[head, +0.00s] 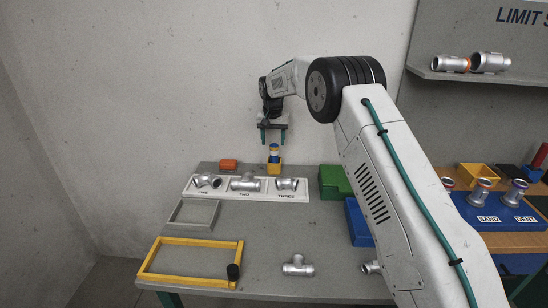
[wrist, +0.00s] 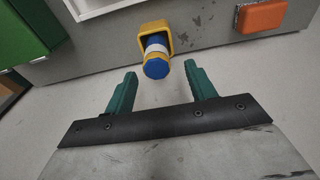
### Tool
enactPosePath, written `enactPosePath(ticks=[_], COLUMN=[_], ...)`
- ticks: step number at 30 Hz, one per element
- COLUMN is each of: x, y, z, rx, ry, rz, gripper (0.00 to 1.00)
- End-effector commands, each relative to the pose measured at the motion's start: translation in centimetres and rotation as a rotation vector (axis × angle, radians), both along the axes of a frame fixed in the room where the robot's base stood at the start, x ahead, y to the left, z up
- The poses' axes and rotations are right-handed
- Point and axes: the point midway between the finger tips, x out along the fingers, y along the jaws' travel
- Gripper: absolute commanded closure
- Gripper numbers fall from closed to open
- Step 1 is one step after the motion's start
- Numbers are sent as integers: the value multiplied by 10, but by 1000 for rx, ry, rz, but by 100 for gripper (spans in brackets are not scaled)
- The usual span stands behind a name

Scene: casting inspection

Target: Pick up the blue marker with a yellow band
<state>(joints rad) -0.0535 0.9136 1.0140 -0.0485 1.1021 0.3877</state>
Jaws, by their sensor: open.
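The blue marker (head: 274,150) stands upright in a small yellow holder (head: 274,168) at the back of the grey table in the head view. In the wrist view the marker's blue end (wrist: 156,68) faces the camera, with a pale band behind it, inside the yellow holder (wrist: 155,28). My gripper (head: 274,142) hangs above the marker in the head view. In the wrist view its green fingers (wrist: 160,78) are open and empty, with the marker beyond and between them.
An orange block (head: 228,164) lies left of the holder; it also shows in the wrist view (wrist: 262,16). A white board (head: 218,193) with several metal fittings is in front. Green (head: 334,181) and blue (head: 357,222) bins stand right. A yellow frame (head: 190,240) lies front left.

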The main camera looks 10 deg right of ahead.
Motion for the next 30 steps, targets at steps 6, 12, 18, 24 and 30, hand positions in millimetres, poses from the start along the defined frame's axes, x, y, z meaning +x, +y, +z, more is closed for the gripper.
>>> enactPosePath(ticks=[6, 12, 18, 24, 30], x=[1, 4, 4, 4, 4], y=[-3, -6, -6, -6, -6], z=[-22, -50, -54, -54, -54], rx=[0, 0, 0, 0, 0], ry=[2, 1, -1, 0, -1], rz=[0, 1, 0, 0, 0], gripper=[45, 45, 45, 84, 93])
